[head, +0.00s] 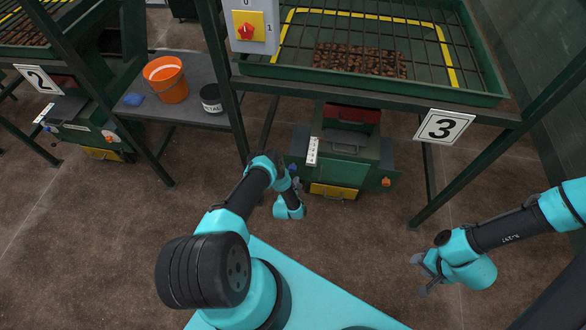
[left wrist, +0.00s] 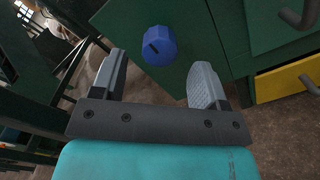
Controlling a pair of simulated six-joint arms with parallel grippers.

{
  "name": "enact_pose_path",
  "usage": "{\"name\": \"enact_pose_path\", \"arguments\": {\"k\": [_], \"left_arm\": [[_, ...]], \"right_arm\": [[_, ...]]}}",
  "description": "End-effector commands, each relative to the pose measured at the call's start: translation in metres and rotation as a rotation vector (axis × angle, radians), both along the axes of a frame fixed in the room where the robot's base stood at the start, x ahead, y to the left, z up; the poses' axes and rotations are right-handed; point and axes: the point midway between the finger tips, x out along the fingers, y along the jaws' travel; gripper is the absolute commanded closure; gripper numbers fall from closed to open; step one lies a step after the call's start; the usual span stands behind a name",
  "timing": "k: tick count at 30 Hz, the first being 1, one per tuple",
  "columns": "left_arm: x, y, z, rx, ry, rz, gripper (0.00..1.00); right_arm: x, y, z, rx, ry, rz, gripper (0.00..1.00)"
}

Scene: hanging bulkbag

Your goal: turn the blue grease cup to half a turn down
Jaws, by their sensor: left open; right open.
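The blue grease cup (left wrist: 160,44) is a faceted blue knob on the dark green machine housing. A dark slot marks its face in the left wrist view. My left gripper (left wrist: 159,70) is open, one finger on each side and below the cup in the picture, with the cup between and just beyond the fingertips. No finger visibly touches it. In the head view my left gripper (head: 297,184) is at the left side of the green machine (head: 345,160) under sign 3, and the cup is largely hidden there. My right gripper (head: 424,274) is open and empty above the floor at right.
An orange knob (head: 386,182) and a yellow drawer (head: 333,191) are on the same machine. Green frame legs (head: 428,185) stand around it, with a rack tray above. An orange bucket (head: 166,80) and a dark tin (head: 211,98) stand on a shelf at left. The floor in front is clear.

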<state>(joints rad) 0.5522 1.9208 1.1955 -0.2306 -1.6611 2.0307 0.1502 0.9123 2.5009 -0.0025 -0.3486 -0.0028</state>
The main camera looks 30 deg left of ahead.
Motion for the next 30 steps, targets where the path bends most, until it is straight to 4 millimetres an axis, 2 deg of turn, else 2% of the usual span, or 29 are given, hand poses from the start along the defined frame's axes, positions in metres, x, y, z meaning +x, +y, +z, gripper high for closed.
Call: {"name": "enact_pose_path", "arguments": {"k": [3,10,15,23,30], "left_arm": [[0.019,0.007,0.000,0.002,-0.002,0.000,0.33],[0.046,0.016,0.000,0.001,-0.002,-0.001,0.33],[0.053,0.019,0.000,0.000,0.000,0.000,0.33],[0.053,0.019,0.000,0.000,0.001,-0.001,0.33],[0.053,0.019,0.000,0.000,0.001,-0.001,0.56]], "right_arm": [[0.000,0.000,0.000,0.000,0.000,0.000,0.60],[0.000,0.000,0.000,0.000,0.000,0.000,0.60],[0.000,0.000,0.000,0.000,0.000,0.000,0.60],[0.000,0.000,0.000,0.000,0.000,0.000,0.60],[0.000,0.000,0.000,0.000,0.000,0.000,0.60]]}}
